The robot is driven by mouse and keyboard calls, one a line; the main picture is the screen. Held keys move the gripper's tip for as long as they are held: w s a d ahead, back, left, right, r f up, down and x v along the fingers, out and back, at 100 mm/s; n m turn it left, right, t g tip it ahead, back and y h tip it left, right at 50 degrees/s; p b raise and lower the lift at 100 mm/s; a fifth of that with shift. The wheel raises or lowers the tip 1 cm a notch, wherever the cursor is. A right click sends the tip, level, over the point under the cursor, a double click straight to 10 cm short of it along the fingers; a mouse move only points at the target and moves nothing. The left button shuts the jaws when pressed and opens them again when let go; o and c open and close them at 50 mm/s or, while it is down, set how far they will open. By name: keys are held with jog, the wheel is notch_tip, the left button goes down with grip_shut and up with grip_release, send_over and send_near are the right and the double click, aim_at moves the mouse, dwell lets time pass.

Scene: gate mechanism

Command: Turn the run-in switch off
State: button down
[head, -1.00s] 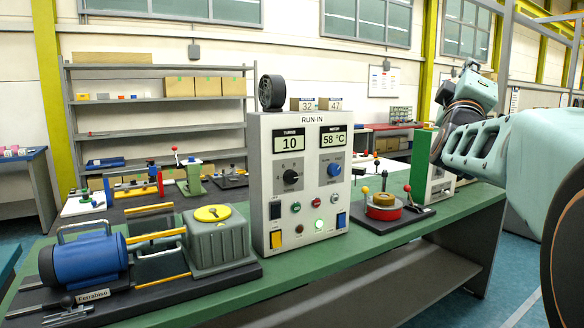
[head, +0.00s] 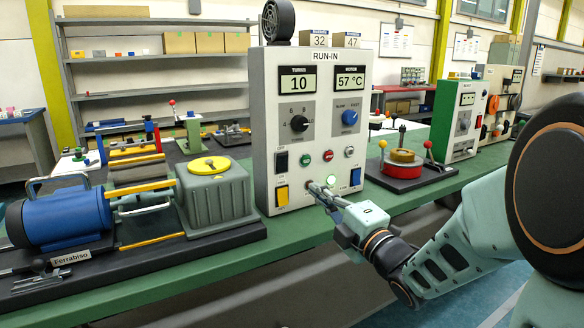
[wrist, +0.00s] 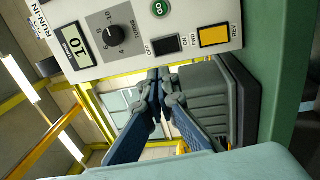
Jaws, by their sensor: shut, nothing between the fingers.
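The RUN-IN panel (head: 262,130) is a grey upright box on the green bench. Its black rocker switch (head: 281,161), with small ON and OFF labels, sits at the lower left above a yellow switch (head: 282,196). The black rocker also shows in the wrist view (wrist: 165,45), beside the yellow switch (wrist: 214,36). I cannot tell which way the rocker is tipped. My gripper (head: 318,188) is shut and empty in front of the panel's lower part, right of the yellow switch. Its fingertips (wrist: 158,75) are close together in the wrist view; contact with the panel is unclear.
A blue motor (head: 65,214) and grey gearbox (head: 214,190) stand left. A red-and-yellow fixture (head: 402,160) stands right.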

aim_at(282, 160)
jog(key=shift+a, duration=0.1)
jog(key=x, duration=1.4)
jog(key=shift+b, duration=0.3)
jog(key=shift+w+a+r+g+h+p, duration=0.1)
jog(key=shift+w+r+g+h+p, duration=0.15)
jog(key=shift+p, duration=0.35)
jog(key=shift+a+r+g+h+p, duration=0.1)
jog(key=shift+r+g+p, duration=0.05)
jog(key=shift+r+p, duration=0.35)
jog(key=shift+f+b, duration=0.35)
jog(key=shift+f, duration=0.2)
jog(key=shift+s+d, duration=0.1)
jog(key=shift+d, duration=0.05)
